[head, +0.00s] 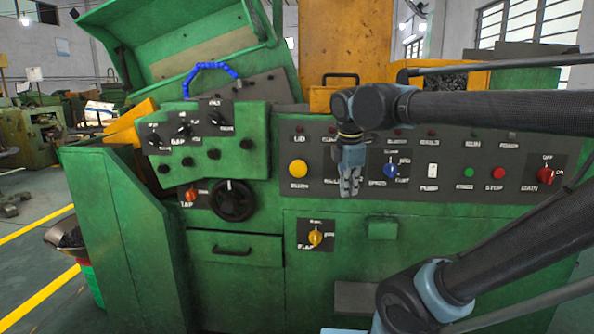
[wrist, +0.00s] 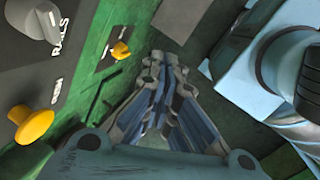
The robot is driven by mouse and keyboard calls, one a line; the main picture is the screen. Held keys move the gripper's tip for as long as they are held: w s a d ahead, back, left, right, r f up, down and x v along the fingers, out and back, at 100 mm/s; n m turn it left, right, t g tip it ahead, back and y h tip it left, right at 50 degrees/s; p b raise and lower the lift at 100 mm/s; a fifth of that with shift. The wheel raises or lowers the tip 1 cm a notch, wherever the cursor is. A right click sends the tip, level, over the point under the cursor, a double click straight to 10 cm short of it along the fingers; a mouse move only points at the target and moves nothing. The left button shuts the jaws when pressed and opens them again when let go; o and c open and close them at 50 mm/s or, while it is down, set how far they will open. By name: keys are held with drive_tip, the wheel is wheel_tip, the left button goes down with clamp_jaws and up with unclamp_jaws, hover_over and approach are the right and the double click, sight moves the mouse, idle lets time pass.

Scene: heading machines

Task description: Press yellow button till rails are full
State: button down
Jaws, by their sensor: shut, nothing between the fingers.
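The round yellow button (head: 298,168) is on the dark control panel of the green machine, left of my gripper in the head view. In the wrist view it sticks out at the lower left (wrist: 33,124), beside a grey knob (wrist: 35,18) labelled RAILS. My gripper (head: 350,188) hangs fingers down in front of the panel, between the yellow button and a blue knob. It is shut and empty, apart from the button. Its fingers also show in the wrist view (wrist: 160,65). The gripper hides part of the panel in the head view. I cannot make out the rails or their fill.
Right of my gripper are the blue knob (head: 390,170), a white switch (head: 432,170), a green button (head: 468,172), a red button (head: 498,173) and a red main knob (head: 545,175). A yellow knob (head: 315,238) sits on a lower plate. A black handwheel (head: 232,201) protrudes at left.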

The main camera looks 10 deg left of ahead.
sight(297, 168)
drive_tip(key=a+r+n+t, duration=0.1)
drive_tip(key=a+r+n, duration=1.1)
drive_tip(key=a+n, duration=0.2)
drive_tip(key=shift+s+a+n+y, duration=0.25)
drive_tip(key=shift+a+n+y, duration=0.05)
drive_tip(key=shift+a, duration=0.6)
drive_tip(key=w+f, duration=0.2)
drive_tip(key=f, duration=0.1)
drive_tip(key=w+f, duration=0.2)
drive_tip(key=f, duration=0.1)
drive_tip(key=w+f, duration=0.2)
drive_tip(key=f, duration=0.1)
drive_tip(key=shift+w+d+f, duration=0.1)
drive_tip(key=shift+w, duration=0.75)
